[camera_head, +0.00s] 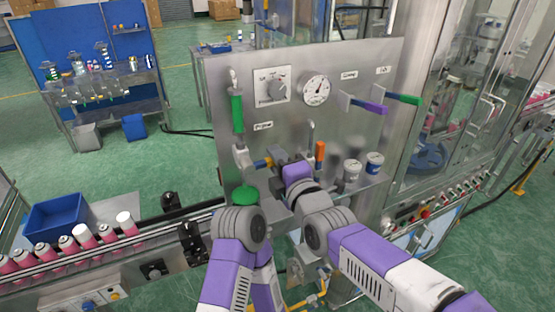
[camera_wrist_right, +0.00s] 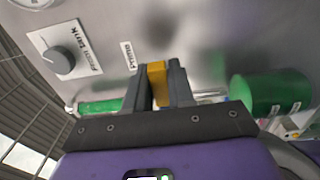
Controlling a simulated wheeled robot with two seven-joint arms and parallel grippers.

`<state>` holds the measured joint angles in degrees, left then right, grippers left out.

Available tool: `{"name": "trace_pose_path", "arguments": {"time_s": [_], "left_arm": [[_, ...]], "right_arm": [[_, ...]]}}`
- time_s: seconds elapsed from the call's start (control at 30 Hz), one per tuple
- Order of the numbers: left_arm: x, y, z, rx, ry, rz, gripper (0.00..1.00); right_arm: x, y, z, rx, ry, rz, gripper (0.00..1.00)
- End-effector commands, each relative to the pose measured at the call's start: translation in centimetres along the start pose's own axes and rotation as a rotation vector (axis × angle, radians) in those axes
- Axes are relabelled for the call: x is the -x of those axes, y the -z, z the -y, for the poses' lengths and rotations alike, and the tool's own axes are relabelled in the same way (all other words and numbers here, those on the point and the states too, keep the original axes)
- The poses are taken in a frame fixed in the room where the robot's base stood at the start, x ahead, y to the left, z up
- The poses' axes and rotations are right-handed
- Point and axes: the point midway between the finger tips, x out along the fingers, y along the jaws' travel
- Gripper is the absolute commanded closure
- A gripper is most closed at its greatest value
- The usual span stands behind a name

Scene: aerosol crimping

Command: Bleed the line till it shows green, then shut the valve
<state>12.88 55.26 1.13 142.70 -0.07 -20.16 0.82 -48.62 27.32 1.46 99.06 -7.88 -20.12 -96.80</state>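The steel panel (camera_head: 340,75) carries a label reading Prime (camera_head: 263,125). Below that label is a yellow valve handle (camera_head: 261,163). My right gripper (camera_head: 273,158) is at this handle. In the right wrist view the yellow handle (camera_wrist_right: 157,82) sits between the two dark fingers (camera_wrist_right: 158,92), which appear closed against it. A vertical green tube (camera_head: 237,110) is at the panel's left; part of it shows in the wrist view (camera_wrist_right: 100,106). A green rounded part (camera_head: 245,195) is lower down. My left gripper is hidden; only its arm shows.
An orange handle (camera_head: 320,151) and two small jars (camera_head: 352,169) are right of my gripper. Pink cans (camera_head: 84,236) line the conveyor at left.

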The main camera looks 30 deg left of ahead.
Motion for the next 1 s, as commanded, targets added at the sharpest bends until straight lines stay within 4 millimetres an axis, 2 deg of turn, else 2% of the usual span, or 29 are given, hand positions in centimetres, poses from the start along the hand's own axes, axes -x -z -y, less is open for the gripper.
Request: {"name": "trace_pose_path", "arguments": {"time_s": [0.03,0.13,0.47,0.57,0.8,1.0], "left_arm": [[0.0,0.0,0.0,0.000,0.000,0.000,1.00],[0.0,0.0,0.0,0.000,0.000,0.000,1.00],[-0.1,0.0,0.0,0.000,0.000,0.000,1.00],[-0.4,0.0,0.1,0.000,0.000,0.000,1.00],[-1.4,0.1,0.5,0.000,0.000,0.000,1.00],[-1.8,0.1,0.7,0.000,0.000,0.000,1.00]], "right_arm": [[0.0,0.0,-0.2,0.008,-0.005,0.000,0.71],[0.0,0.0,-0.2,0.006,-0.004,0.000,0.56],[0.3,0.0,-0.1,0.003,-0.003,0.000,0.56],[1.2,0.0,-0.1,0.003,-0.005,0.000,0.56],[5.0,0.0,-0.1,0.005,-0.006,0.000,0.56],[7.1,0.0,-0.1,0.004,-0.004,0.000,0.56]]}}
